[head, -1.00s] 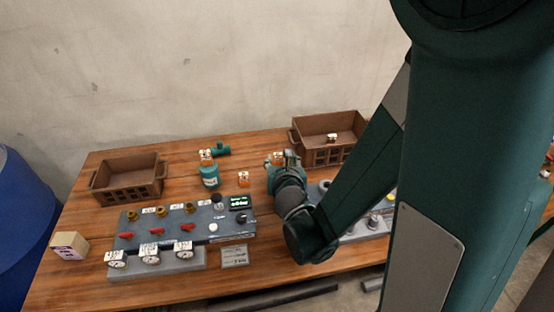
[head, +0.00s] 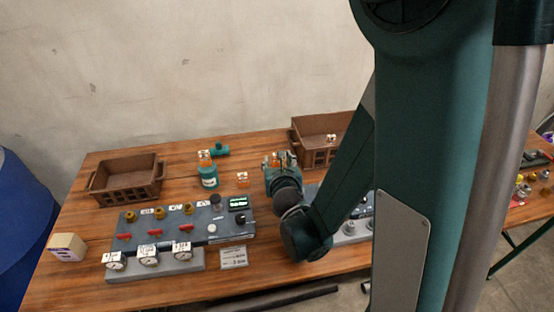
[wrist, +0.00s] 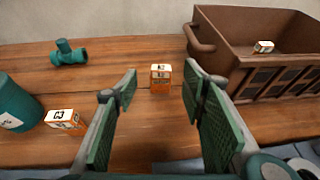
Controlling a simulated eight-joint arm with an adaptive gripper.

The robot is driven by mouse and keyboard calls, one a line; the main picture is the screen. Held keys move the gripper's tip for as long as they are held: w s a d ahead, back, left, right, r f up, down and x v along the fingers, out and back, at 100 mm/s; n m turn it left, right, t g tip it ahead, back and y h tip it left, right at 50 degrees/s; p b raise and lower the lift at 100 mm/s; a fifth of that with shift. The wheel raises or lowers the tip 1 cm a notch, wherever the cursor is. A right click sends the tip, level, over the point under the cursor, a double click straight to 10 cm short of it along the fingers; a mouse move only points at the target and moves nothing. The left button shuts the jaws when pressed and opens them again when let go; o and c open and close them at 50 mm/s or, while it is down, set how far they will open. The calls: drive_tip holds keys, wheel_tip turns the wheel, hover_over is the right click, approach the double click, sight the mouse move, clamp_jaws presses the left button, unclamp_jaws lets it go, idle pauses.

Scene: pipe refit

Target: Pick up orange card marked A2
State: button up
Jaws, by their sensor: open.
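The orange and white card that reads A2 (wrist: 161,77) stands upright on the wooden table. In the wrist view it shows beyond and between the two fingers of my gripper (wrist: 160,90), in the middle. My gripper is open and empty, with its green ribbed pads apart on either side of the card's line. In the head view my gripper (head: 281,162) is over the table, left of the right-hand crate, and partly hides the card there.
A card marked C3 (wrist: 64,121) stands beside a teal canister (wrist: 15,105) at the left. A teal tee fitting (wrist: 68,52) lies behind. A brown crate (wrist: 228,72) at the right holds another card (wrist: 264,46). A valve panel (head: 185,222) stands in front.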

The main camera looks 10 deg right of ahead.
sight(277, 161)
drive_tip(key=shift+w+f, duration=0.1)
drive_tip(key=shift+w, duration=0.1)
idle(0.3)
drive_tip(key=shift+x, duration=2.65)
drive_tip(key=shift+d, duration=0.15)
drive_tip(key=c, duration=0.8)
